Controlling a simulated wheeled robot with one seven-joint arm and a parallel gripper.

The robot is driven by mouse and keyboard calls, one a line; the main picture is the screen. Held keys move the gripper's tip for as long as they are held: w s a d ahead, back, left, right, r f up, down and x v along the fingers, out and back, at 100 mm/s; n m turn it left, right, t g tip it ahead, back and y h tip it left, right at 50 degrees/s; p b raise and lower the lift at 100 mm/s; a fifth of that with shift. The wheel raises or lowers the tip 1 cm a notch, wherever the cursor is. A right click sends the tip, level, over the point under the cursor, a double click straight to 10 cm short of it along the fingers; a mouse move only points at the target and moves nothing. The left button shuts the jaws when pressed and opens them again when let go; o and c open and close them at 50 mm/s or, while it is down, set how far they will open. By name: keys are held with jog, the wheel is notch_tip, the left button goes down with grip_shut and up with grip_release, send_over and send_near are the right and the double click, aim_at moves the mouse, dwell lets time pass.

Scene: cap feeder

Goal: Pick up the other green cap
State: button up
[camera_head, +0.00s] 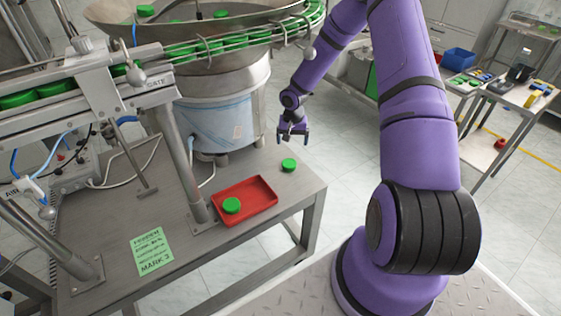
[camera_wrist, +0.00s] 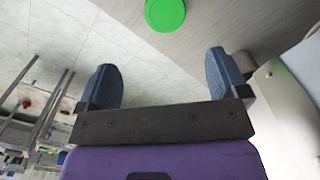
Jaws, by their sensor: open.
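One green cap (camera_head: 289,165) lies on the bare grey table top near its right corner. It also shows at the top of the wrist view (camera_wrist: 165,14), beyond the fingertips and partly cut by the picture edge. Another green cap (camera_head: 231,205) lies in the red tray (camera_head: 262,209) on the same table. My gripper (camera_head: 293,139) is open and empty, above and a little behind the loose cap. Its two blue-grey fingers (camera_wrist: 160,82) stand wide apart in the wrist view, with nothing between them.
The feeder bowl (camera_head: 222,56) and its rail with several green caps stand behind and left. A steel gate post (camera_head: 178,165) rises left of the tray. A green card (camera_head: 151,251) lies on the table (camera_head: 205,262). A side table with bins stands far right.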

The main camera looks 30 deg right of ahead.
aim_at(289, 162)
jog(key=f, duration=0.7)
jog(key=a+f, duration=0.1)
jog(key=f, duration=0.2)
jog(key=shift+w+f, duration=0.15)
jog(key=shift+f, duration=0.25)
jog(key=c, duration=1)
